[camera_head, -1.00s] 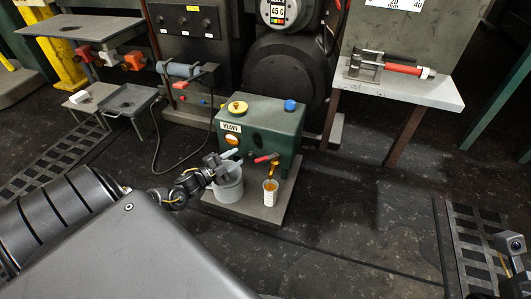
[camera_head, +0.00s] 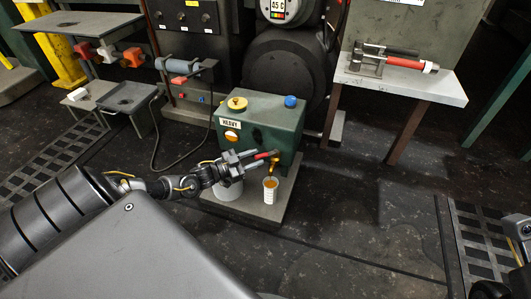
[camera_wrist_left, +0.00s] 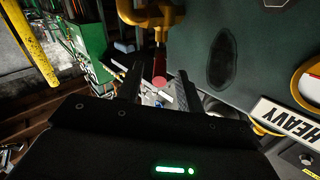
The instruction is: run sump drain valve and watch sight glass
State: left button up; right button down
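The green sump box (camera_head: 262,132) has a HEAVY label and a round orange-and-white window (camera_head: 231,136), possibly the sight glass. The drain valve's red lever (camera_head: 266,155) points towards my left gripper, above a brass spout (camera_head: 275,166). My left gripper (camera_head: 248,160) is open, its fingertips at the lever's near end. In the left wrist view the lever's round red end (camera_wrist_left: 159,82) lies between the fingers; contact cannot be told. A clear cup (camera_head: 270,191) with orange liquid stands under the spout. My right arm (camera_head: 517,232) is partly visible at the right edge; its fingers are not clear.
A grey pot (camera_head: 229,189), partly hidden by my left gripper, stands beside the cup on the base plate (camera_head: 262,212). A bench (camera_head: 440,90) with a red-handled tool (camera_head: 400,60) is at the right. Open floor lies in front.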

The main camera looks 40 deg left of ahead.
aim_at(265, 154)
pick_arm(q)
jog(key=shift+b+x, duration=0.7)
jog(key=shift+x, duration=1.8)
grip_shut()
